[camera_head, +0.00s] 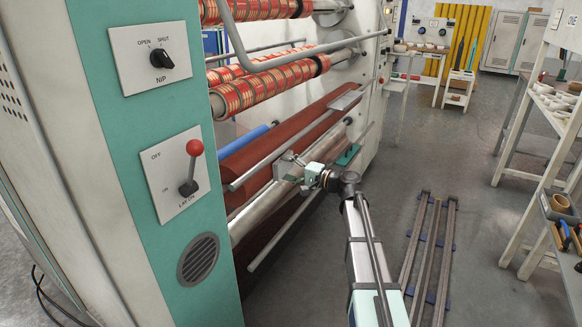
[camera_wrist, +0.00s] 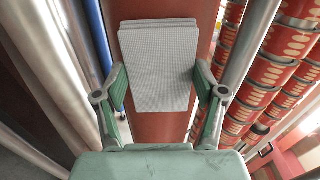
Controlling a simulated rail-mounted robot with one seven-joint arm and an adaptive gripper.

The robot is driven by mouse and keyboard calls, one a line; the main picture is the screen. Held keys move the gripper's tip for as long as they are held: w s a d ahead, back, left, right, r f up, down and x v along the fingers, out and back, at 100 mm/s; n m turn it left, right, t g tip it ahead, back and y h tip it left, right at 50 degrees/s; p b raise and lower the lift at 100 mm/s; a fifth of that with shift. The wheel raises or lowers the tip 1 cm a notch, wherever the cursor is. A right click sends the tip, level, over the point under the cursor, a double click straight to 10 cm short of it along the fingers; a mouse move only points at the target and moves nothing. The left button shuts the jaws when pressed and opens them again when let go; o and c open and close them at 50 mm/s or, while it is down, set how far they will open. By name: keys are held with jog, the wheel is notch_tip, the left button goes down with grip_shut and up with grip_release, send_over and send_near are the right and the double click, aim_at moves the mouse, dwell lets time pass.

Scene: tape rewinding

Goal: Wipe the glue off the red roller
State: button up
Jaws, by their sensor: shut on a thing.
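The red roller (camera_head: 297,131) runs away from me along the machine in the head view. In the wrist view the red roller (camera_wrist: 150,128) lies behind a pale grey textured pad (camera_wrist: 157,65). My gripper (camera_wrist: 158,88) is shut on the pad, with one green finger at each side edge. In the head view my gripper (camera_head: 297,170) is at the front of the machine, beside the red roller and close to the bars. The pad covers part of the roller. I cannot make out any glue, nor whether the pad touches the roller.
Metal bars and a silver roller (camera_head: 245,218) run close to my gripper. Rolls with red and gold print (camera_head: 265,88) hang above. A teal panel with a red-knobbed lever (camera_head: 194,149) stands at the left. Rails (camera_head: 430,245) lie on the floor; shelves stand at the right.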

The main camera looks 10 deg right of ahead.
jog(key=shift+s+a, duration=0.5)
jog(key=shift+s, duration=0.1)
jog(key=shift+d, duration=0.1)
jog(key=shift+v, duration=2.95)
jog(key=shift+v, duration=1.5)
